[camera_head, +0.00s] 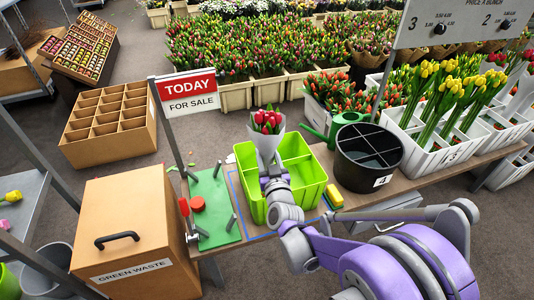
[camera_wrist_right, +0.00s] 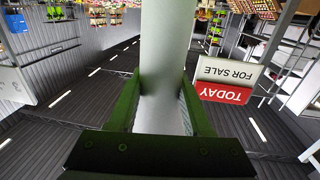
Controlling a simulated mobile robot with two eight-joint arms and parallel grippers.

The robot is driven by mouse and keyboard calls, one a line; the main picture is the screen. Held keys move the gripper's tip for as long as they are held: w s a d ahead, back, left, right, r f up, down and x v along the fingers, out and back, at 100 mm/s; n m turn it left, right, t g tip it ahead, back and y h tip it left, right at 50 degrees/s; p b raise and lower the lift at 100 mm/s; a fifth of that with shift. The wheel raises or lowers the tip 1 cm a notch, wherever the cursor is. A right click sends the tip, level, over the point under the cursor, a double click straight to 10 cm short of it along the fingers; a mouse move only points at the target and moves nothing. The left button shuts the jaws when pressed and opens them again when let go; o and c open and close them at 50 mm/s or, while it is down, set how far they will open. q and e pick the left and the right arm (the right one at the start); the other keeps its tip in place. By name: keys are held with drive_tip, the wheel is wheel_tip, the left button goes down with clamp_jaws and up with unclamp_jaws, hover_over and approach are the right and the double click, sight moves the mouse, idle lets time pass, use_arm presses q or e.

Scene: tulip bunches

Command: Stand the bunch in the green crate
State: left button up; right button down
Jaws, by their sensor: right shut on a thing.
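The bunch of red tulips (camera_head: 268,122) in a pale wrap stands upright at the lime-green crate (camera_head: 313,180). My right gripper (camera_head: 271,172) is shut on the wrap, and the right wrist view shows the pale wrap (camera_wrist_right: 163,50) between its green fingers (camera_wrist_right: 161,100). The crate has an upright divider and open compartments. The bunch shows over the crate's left part. My gripper and arm hide its lower end, so I cannot tell whether it is inside the crate or above it. My left gripper is not in view.
A black divided bucket (camera_head: 368,158) stands right of the crate, with a yellow sponge (camera_head: 334,195) between. A green board (camera_head: 212,212) lies on the left, beside the sign post (camera_head: 170,125). The green waste bin (camera_head: 136,235) stands further left. White crates (camera_head: 440,150) hold yellow tulips at the right.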

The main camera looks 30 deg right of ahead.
drive_tip(key=shift+f, duration=0.6)
drive_tip(key=shift+c, duration=1.3)
unclamp_jaws()
drive_tip(key=shift+o, duration=0.2)
drive_tip(key=shift+o, duration=1.1)
drive_tip(key=shift+s, duration=0.1)
drive_tip(key=p+v, duration=0.1)
drive_tip(key=v, duration=0.9)
drive_tip(key=shift+s+p, duration=0.35)
drive_tip(key=shift+p, duration=0.05)
